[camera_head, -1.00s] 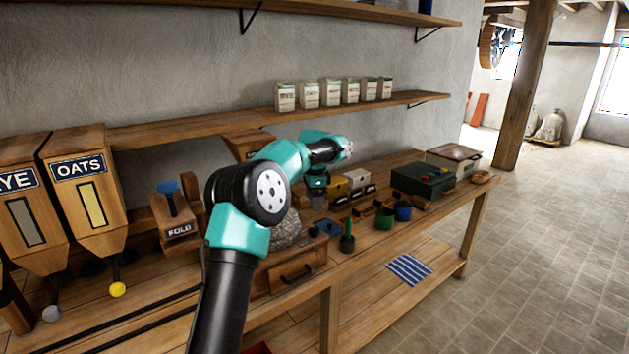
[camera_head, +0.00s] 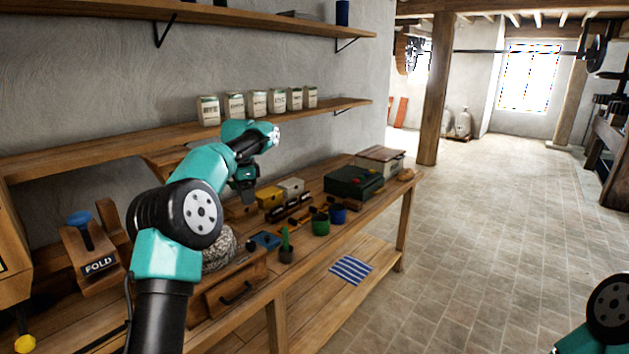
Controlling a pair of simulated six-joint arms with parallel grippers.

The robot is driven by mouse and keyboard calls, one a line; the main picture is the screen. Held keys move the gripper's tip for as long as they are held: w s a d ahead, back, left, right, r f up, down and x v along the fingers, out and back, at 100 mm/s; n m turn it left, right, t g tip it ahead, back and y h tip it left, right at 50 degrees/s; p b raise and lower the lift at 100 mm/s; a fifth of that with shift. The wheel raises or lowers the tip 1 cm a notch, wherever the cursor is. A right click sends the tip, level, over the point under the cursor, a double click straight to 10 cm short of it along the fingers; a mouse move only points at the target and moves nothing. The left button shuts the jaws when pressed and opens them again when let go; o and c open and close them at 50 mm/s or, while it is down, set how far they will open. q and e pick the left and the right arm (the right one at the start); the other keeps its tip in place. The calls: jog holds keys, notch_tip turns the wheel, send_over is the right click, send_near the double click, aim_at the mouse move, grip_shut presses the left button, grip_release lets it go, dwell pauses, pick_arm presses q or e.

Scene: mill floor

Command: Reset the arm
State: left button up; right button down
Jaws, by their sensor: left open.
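My left arm, teal and black, rises from the bottom left and reaches over the bench toward the back. My left gripper (camera_head: 243,190) is at its far end, small and dark, pointing down above the bench near a yellow box (camera_head: 269,197). It is open, and I see nothing held in it. Part of my right arm shows at the bottom right corner; its gripper is outside the view.
A wall shelf (camera_head: 120,146) with several jars runs behind my arm. The tiled floor (camera_head: 470,240) is clear.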

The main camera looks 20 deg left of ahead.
pick_arm(q)
jog(key=w+d+f+n+h, duration=0.1)
jog(key=d+f, duration=0.3)
jog(key=f, duration=0.4)
jog(key=d+f+n, duration=0.1)
jog(key=d+f, duration=0.3)
jog(key=f, duration=0.3)
jog(key=s+d+f+n+h, duration=0.1)
jog(key=s+d+f, duration=0.3)
jog(key=f, duration=0.6)
jog(key=s+d+f+n+h, duration=0.1)
jog(key=s+d+f, duration=0.2)
jog(key=f, duration=0.6)
jog(key=s+d+f+n, duration=0.2)
jog(key=s+f, duration=0.4)
jog(key=s, duration=0.1)
jog(key=s+d+f+n, duration=0.1)
jog(key=s+d+f, duration=0.2)
jog(key=s+f, duration=0.25)
jog(key=s+d+f+n, duration=0.1)
jog(key=s+n, duration=0.1)
jog(key=s, duration=0.6)
jog(key=s+d+f+n, duration=0.1)
jog(key=s+f+n, duration=0.1)
jog(key=s, duration=0.7)
jog(key=shift+s+f+t+h, duration=0.15)
jog(key=shift+f+t+h, duration=0.05)
jog(key=shift+t+h, duration=0.2)
